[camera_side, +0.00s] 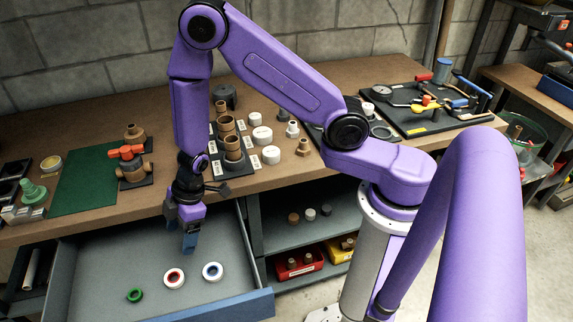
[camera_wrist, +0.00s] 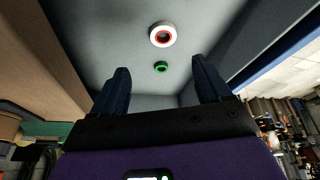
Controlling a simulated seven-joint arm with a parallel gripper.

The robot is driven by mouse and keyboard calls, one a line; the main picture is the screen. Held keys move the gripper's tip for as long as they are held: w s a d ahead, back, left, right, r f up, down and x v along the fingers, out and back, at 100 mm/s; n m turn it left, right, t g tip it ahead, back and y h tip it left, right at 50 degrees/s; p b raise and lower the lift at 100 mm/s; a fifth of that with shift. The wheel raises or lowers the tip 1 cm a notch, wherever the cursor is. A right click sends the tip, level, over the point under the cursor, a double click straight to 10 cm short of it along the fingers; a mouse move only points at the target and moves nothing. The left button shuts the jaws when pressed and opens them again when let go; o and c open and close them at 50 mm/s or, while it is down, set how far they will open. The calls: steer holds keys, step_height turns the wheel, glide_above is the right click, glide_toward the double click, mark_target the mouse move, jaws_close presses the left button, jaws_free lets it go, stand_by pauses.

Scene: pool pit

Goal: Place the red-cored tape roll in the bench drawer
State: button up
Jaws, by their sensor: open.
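The red-cored tape roll (camera_side: 174,278), white with a red inner ring, lies flat on the floor of the open bench drawer (camera_side: 105,255). It also shows near the top of the wrist view (camera_wrist: 162,34). My gripper (camera_side: 190,245) points down over the drawer, above and apart from the roll. In the wrist view its two fingers are spread with nothing between them. The blue-cored white roll (camera_side: 212,271) lies to the right of the red-cored one in the side view. The small green roll (camera_side: 135,295) lies to its left, and it shows in the wrist view (camera_wrist: 160,67).
The wooden bench top (camera_side: 88,233) above the drawer carries an orange-handled valve (camera_side: 128,160), a green mat (camera_side: 85,185) and several fittings. Open shelves with a red bin (camera_side: 298,264) stand right of the drawer. The drawer's back part is bare.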

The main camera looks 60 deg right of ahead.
steer(key=s+d+r+m+h, duration=0.1)
steer(key=s+d+r+h, duration=0.1)
steer(key=s+d+r, duration=0.45)
steer(key=s+d+r+h, duration=0.1)
steer(key=s+d+r, duration=0.3)
steer(key=s+r, duration=0.5)
steer(key=s+d+r+g, duration=0.1)
steer(key=s+d+r, duration=0.4)
steer(key=s, duration=0.5)
steer(key=shift+r+g+h, duration=0.3)
steer(key=shift+r+g, duration=0.05)
steer(key=shift+g, duration=0.05)
steer(key=shift+d, duration=0.1)
